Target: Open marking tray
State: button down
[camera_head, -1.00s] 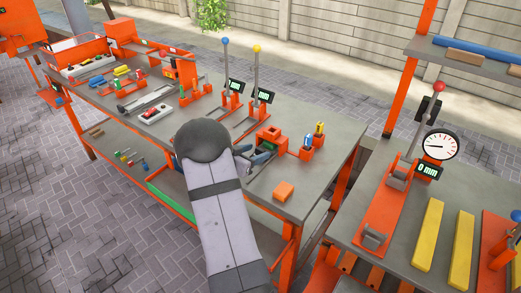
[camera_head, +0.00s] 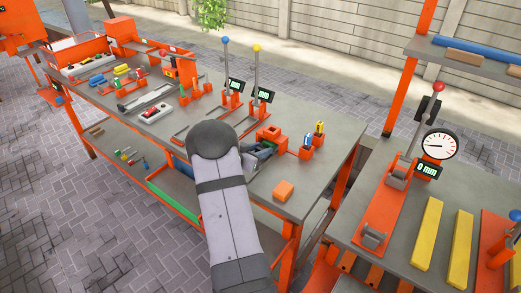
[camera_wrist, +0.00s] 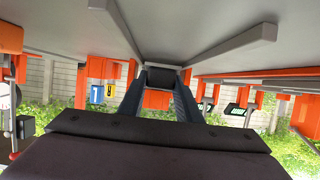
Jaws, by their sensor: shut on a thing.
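My gripper (camera_wrist: 164,84) is shut on a small dark block, apparently a handle (camera_wrist: 165,76), seen in the wrist view. The handle sits against a light-grey rim with slanted walls (camera_wrist: 232,46) on both sides. This looks like the marking tray, but I cannot tell for sure or how far open it is. In the head view my gripper (camera_head: 264,150) is low over the bench's right part, beside an orange box-shaped fixture (camera_head: 270,133). My own forearm hides most of the tray area there.
The grey bench (camera_head: 333,140) holds two lever gauges, with blue (camera_head: 225,42) and yellow (camera_head: 257,49) knobs. An orange block (camera_head: 284,190) lies near its front edge. Orange holders with blue (camera_head: 307,141) and yellow (camera_head: 319,128) pieces stand right of my gripper. A green-edged tray (camera_head: 172,204) lies below.

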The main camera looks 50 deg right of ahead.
jog(key=a+p, duration=0.3)
jog(key=a, duration=0.7)
jog(key=shift+a+r, duration=0.1)
jog(key=shift+a, duration=0.75)
jog(key=c, duration=1.3)
grip_release()
jog(key=shift+b+v, duration=0.6)
jog(key=shift+v, duration=3.05)
